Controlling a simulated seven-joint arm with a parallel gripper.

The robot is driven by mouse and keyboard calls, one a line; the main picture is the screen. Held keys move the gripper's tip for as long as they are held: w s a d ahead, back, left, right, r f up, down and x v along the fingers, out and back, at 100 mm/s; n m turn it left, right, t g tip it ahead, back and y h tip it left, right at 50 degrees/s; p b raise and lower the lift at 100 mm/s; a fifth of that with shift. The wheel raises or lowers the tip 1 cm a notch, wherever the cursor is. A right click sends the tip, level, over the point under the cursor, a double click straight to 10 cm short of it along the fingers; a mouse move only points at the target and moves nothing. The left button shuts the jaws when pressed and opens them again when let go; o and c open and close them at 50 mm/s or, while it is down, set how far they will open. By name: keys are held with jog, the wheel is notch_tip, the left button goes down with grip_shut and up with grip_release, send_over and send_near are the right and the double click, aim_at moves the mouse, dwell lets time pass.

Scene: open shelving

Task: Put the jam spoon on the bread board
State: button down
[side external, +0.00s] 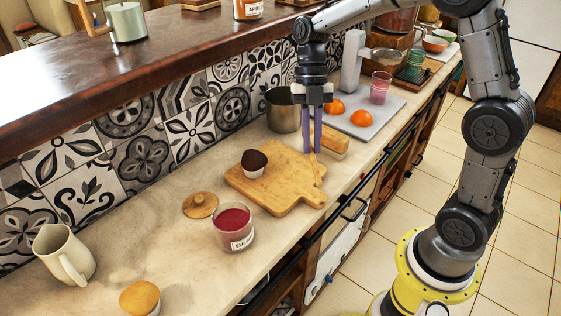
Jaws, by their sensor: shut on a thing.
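The bread board (285,197) is a pale wooden board with a handle, lying on the counter mid-picture. A dark-topped muffin (254,164) in a pale case stands on its left part. My gripper (312,151), with purple fingers pointing down, is at the board's far right edge. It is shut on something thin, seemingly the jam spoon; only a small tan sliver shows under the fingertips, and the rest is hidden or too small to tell. I cannot tell whether it touches the board.
A glass jar of red jam (233,228) stands in front of the board, with a round wooden lid (200,205) beside it. A steel pot (283,110) is behind my gripper. A cream jug (64,254) stands left.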

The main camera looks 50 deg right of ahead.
jog(key=w+f, duration=0.2)
jog(key=w, duration=0.2)
send_over(282, 175)
jog(key=d, duration=0.1)
jog(key=f, duration=0.3)
jog(key=w+f, duration=0.1)
jog(key=f, duration=0.1)
jog(key=shift+w+f, duration=0.1)
jog(key=shift+f, duration=1.6)
jog(key=shift+f, duration=0.1)
jog(key=c, duration=0.9)
grip_release()
